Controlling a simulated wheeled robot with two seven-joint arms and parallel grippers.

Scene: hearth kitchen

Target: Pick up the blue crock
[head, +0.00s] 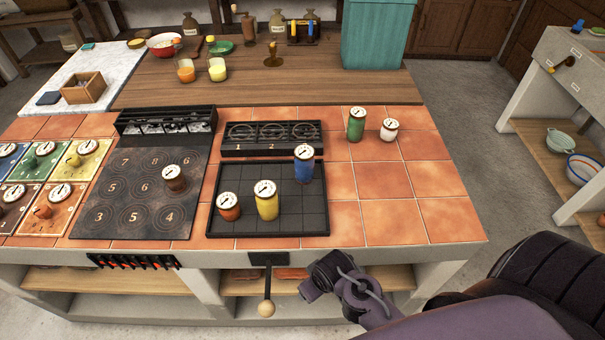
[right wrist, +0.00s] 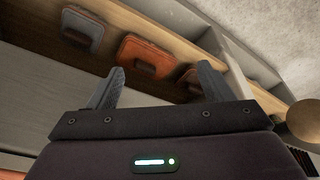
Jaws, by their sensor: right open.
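The blue crock (head: 304,165) stands upright on the black gridded tray (head: 316,217), near its back right corner. It has a white dial-like lid. A yellow crock (head: 267,202) and a shorter orange crock (head: 229,208) stand on the same tray, to its left and nearer the front. My right gripper (right wrist: 158,88) is open and empty in the right wrist view, facing the shelf under the counter. In the head view my right arm is below and in front of the counter edge, away from the blue crock. My left gripper is not in view.
A green crock (head: 356,124) and a white-and-red crock (head: 389,129) stand behind right on the tiles. A brown crock (head: 174,178) is on the numbered plate (head: 130,213). A lever with a wooden knob (head: 266,308) juts from the counter front. Right-hand tiles are clear.

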